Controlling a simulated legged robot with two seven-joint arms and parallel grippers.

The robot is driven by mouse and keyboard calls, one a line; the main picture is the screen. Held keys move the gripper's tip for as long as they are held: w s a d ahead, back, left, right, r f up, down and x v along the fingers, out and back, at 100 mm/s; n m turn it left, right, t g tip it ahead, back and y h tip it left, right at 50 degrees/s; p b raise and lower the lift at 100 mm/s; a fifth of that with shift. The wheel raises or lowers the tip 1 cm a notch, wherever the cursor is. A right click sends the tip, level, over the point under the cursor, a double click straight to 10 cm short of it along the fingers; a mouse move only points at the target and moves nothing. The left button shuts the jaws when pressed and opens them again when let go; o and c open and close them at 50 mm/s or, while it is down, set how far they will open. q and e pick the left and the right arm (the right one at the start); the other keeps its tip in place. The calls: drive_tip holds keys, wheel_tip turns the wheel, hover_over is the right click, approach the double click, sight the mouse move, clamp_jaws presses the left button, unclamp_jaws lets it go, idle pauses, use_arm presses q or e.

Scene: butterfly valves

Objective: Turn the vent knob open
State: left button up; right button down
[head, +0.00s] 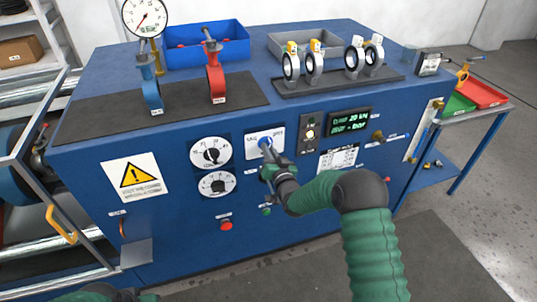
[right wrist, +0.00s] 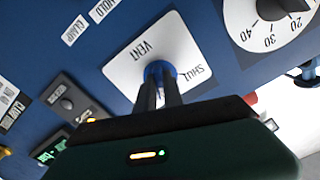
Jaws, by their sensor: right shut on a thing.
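The vent knob (head: 264,141) is small and blue. It sits on a white plate (head: 279,137) with SHUT and VENT labels, on the front of the blue bench. In the right wrist view the knob (right wrist: 158,69) shows between the two dark fingers, with VENT to its left and SHUT to its right. My right gripper (head: 267,152) is shut on the knob; its fingers (right wrist: 158,88) hide part of it. I cannot tell where the knob points. My left gripper is out of view; a green part of my left arm shows at the bottom left.
Two white dials (head: 211,152) are left of the plate. A red button (head: 226,225) is below them. A switch panel (head: 309,133) and a green-lit display (head: 349,121) are to the right. Butterfly valves (head: 215,82) stand on top. The floor in front is clear.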

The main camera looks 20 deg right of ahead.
drive_tip(key=shift+m+b, duration=1.5)
drive_tip(key=shift+m, duration=2.2)
drive_tip(key=c, duration=1.5)
unclamp_jaws()
drive_tip(key=shift+d, duration=0.1)
drive_tip(key=shift+o, duration=0.2)
drive_tip(key=s, duration=1.6)
drive_tip(key=shift+s+d, duration=0.3)
drive_tip(key=shift+s, duration=0.1)
